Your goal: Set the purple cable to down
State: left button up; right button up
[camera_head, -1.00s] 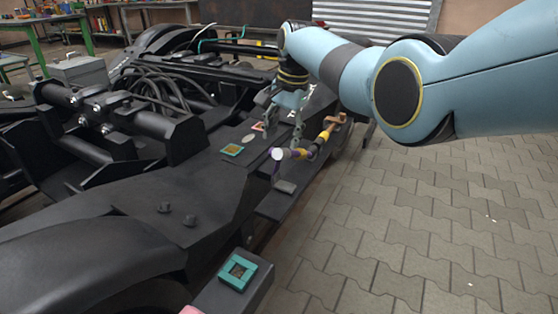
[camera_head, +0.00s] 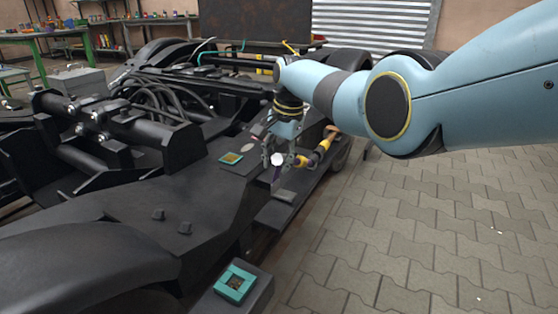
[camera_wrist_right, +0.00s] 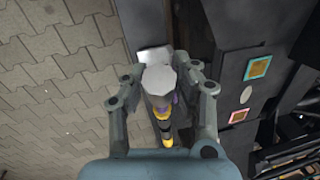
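A purple cable (camera_head: 277,175) hangs below a white round end (camera_head: 278,159) on the bogie's right side. A yellow and black banded piece (camera_head: 318,153) runs from there to a copper-coloured end. My right gripper (camera_head: 278,150) points down at the white end. In the right wrist view my right gripper (camera_wrist_right: 160,70) is open, with one finger on each side of the white end (camera_wrist_right: 160,79). I cannot tell whether the fingers touch it. Only a sliver of the purple cable (camera_wrist_right: 176,98) shows there. My left gripper is not in view.
The dark bogie frame (camera_head: 130,222) fills the left and middle. A teal-framed square (camera_head: 231,158) lies on it, another (camera_head: 234,284) nearer. A grey plate (camera_head: 284,195) sits under the cable. Paved floor (camera_head: 430,220) at the right is clear.

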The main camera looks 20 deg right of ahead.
grip_shut()
